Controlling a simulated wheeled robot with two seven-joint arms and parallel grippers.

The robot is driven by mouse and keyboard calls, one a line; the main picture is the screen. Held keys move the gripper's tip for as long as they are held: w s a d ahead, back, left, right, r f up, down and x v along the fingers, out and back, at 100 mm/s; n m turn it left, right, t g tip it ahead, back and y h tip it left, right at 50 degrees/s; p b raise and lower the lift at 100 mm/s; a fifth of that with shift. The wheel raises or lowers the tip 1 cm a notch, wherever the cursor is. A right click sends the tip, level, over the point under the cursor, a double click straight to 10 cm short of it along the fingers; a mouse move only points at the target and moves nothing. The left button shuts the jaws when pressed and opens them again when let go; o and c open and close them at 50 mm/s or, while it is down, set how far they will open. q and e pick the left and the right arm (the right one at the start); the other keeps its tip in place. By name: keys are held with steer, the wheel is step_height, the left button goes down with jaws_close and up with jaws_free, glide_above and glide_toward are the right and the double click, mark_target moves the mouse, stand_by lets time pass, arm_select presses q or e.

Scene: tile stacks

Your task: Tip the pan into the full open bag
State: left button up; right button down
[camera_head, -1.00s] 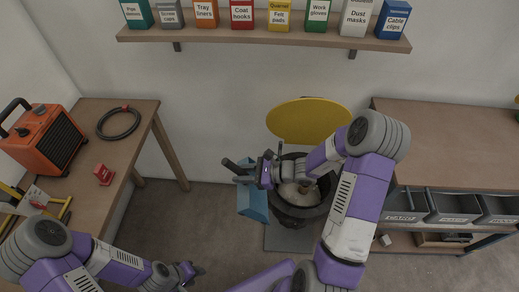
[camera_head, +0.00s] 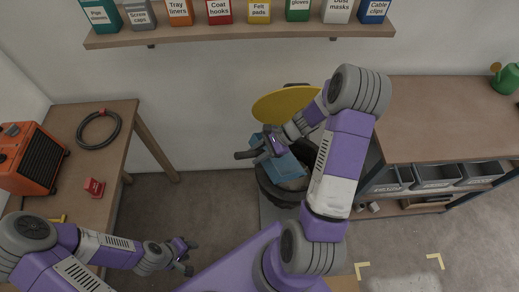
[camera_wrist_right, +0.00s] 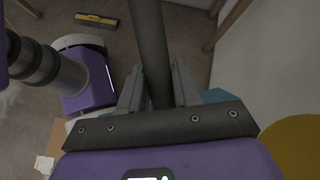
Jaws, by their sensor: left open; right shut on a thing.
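The blue pan (camera_head: 284,164) is held by its dark handle (camera_head: 246,154), which also shows in the wrist view (camera_wrist_right: 152,50). My right gripper (camera_head: 268,148) is shut on that handle. The pan is tilted over the mouth of a dark round bin (camera_head: 270,192), lined with a dark bag. Pale and brown contents (camera_head: 296,184) show in the open top, partly hidden by the pan and my right arm. Whether anything remains on the pan I cannot tell. My left gripper (camera_head: 188,257) is open and empty above the floor.
A raised yellow lid (camera_head: 280,105) stands behind the bin. A bench with grey trays (camera_head: 436,176) is on the right. A table (camera_head: 110,150) on the left bears an orange heater (camera_head: 30,157). A shelf of boxes (camera_head: 240,34) is above. Floor between is clear.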

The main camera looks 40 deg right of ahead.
steer(key=shift+s+d, duration=0.15)
steer(key=shift+d, duration=0.05)
steer(key=shift+f, duration=0.15)
steer(key=shift+a+f+g+h+b, duration=0.5)
steer(key=shift+a+f+h+b, duration=0.45)
steer(key=shift+a+f+h, duration=1.85)
steer(key=shift+n, duration=0.4)
steer(key=r+p, duration=0.2)
steer(key=d+r+p, duration=0.1)
steer(key=r+p, duration=0.1)
steer(key=shift+w+r+p, duration=0.15)
steer(key=shift+w+p, duration=0.05)
steer(key=shift+p, duration=0.1)
steer(key=shift+w+a, duration=0.1)
